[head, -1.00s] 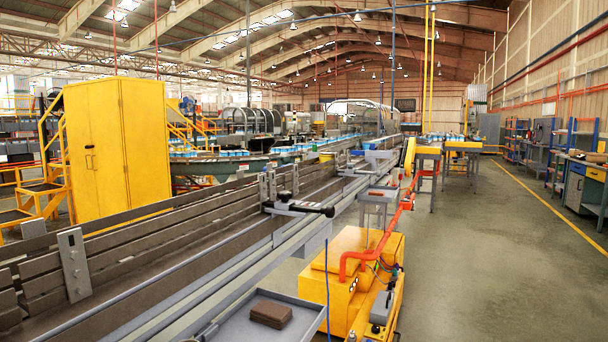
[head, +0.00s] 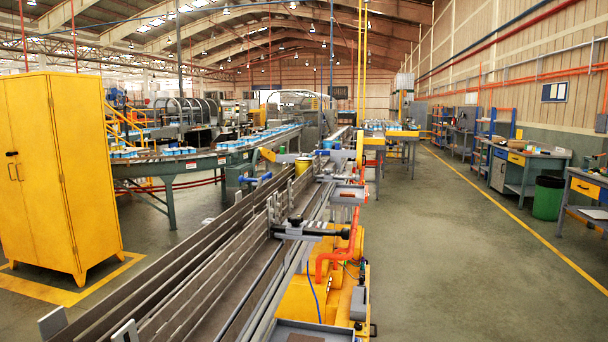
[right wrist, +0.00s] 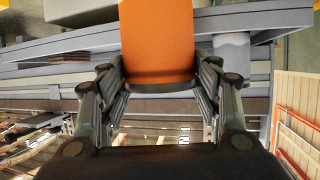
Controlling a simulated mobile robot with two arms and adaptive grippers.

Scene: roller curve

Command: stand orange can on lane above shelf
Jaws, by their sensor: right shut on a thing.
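The orange can (right wrist: 157,40) shows at the top middle of the right wrist view, its top end cut off by the picture edge. My right gripper (right wrist: 158,78) is shut on it, with a finger on each side. Neither the can nor my grippers show in the head view. The lane (head: 232,268) is a long dark track between rails, running from the bottom of the head view into the distance. A grey tray-like shelf (head: 290,331) sits low beside it at the bottom edge, partly cut off.
A grey bracket with a black knob (head: 300,231) reaches over the lane's right side. A yellow machine (head: 300,300) with an orange pipe (head: 335,258) stands right of the lane. A yellow cabinet (head: 60,170) is at left. The floor (head: 450,270) at right is clear.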

